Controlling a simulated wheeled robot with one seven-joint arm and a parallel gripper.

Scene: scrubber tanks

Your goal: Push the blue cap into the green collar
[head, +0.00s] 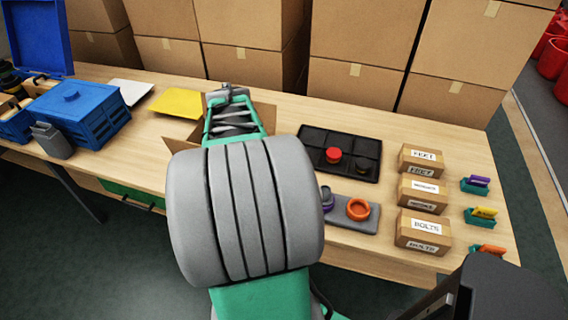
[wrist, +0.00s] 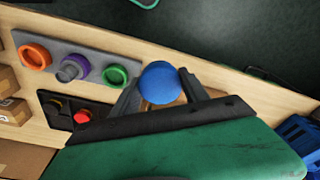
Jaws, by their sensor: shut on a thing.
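My gripper (wrist: 159,80) is shut on the blue cap (wrist: 161,84), which shows as a round blue dome between the two dark fingers in the wrist view. The green collar (wrist: 109,83) is at the right end of a grey plate (wrist: 92,57), just left of the fingers in that view. The cap appears beside the collar, not in it; its height over the bench cannot be told. In the head view my arm hides the gripper, the cap and the green collar; the grey plate (head: 344,225) shows only in part.
On the plate are a purple collar (wrist: 62,75) holding a grey cap, and an orange collar (head: 358,209). A black tray (head: 366,170) with a red cap (head: 333,155) lies behind. Small cartons (head: 423,228) stand to the right; a blue crate (head: 85,115) is at the left.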

